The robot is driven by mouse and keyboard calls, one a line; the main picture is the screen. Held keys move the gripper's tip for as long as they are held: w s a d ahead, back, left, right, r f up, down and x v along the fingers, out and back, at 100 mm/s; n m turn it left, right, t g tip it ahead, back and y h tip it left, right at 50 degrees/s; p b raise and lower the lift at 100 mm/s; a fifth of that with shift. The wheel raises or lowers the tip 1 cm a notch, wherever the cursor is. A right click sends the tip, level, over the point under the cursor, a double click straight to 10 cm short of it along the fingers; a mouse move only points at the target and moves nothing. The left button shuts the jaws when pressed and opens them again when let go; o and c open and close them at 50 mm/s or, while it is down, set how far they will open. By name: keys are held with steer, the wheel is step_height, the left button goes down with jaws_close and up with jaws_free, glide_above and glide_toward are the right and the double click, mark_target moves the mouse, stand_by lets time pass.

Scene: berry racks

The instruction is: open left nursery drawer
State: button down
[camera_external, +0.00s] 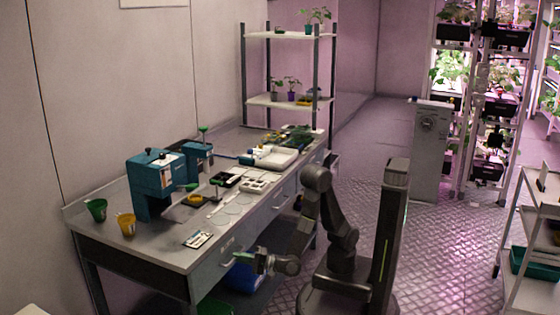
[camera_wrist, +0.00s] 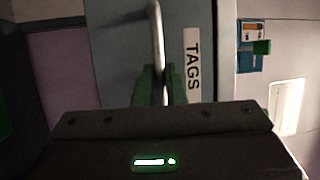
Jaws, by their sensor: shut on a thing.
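The left nursery drawer (camera_external: 208,275) is a blue-grey front under the near end of the long bench. In the wrist view its front (camera_wrist: 116,50) shows sideways, with a white TAGS label (camera_wrist: 193,62). A silver bar handle (camera_wrist: 154,30) runs down into my gripper (camera_wrist: 158,85). The green fingers sit on both sides of the bar, shut on it. In the external view my gripper (camera_external: 245,257) is at the drawer front, and its fingertips are small there. The drawer front looks about flush with the bench. The drawer's inside is not visible.
The bench top (camera_external: 160,240) holds a teal machine (camera_external: 152,180), a green pot (camera_external: 96,209), a yellow pot (camera_external: 126,224) and a small card (camera_external: 198,239). A blue bin (camera_external: 243,277) stands under the bench. The floor (camera_external: 440,265) right of my base is clear.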

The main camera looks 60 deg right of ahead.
steer(key=s+p, duration=1.3)
steer(key=s, duration=1.7)
steer(key=shift+s, duration=0.3)
steer(key=c, duration=1.5)
jaws_free()
steer(key=p+v, duration=0.1)
steer(key=v, duration=1.3)
steer(key=shift+w, duration=0.1)
